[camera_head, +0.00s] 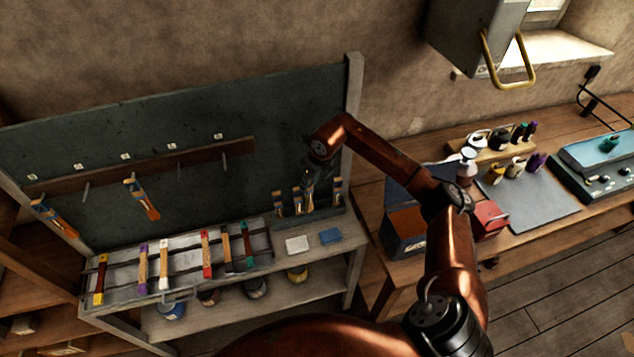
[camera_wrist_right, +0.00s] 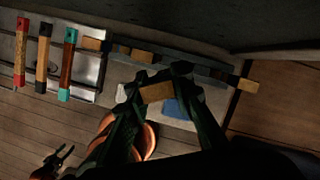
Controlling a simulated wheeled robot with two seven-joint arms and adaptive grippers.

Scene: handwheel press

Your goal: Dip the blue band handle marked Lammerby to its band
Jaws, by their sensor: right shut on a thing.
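My right gripper (camera_head: 308,184) points down at the dark stand (camera_head: 322,217) at the bench's right end. It is shut on a tan-ended handle (camera_wrist_right: 157,92), seen end-on between the fingertips in the right wrist view. I cannot tell whether this handle is clear of the stand. Other handles (camera_head: 338,190) stand upright around it. No name mark is legible, so I cannot tell which is Lammerby. Two blue and orange handles, one further left (camera_head: 55,215) and one nearer (camera_head: 145,198), hang on the board. My left gripper (camera_wrist_right: 52,163) shows small, open and empty in the wrist view.
Several colour-banded handles (camera_head: 206,255) lie across a rack on the bench. A white pad (camera_head: 297,245) and a blue pad (camera_head: 330,236) lie before the stand. Several pots, including a blue one (camera_head: 170,311), sit on the lower shelf. The backboard (camera_head: 290,130) rises close behind.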

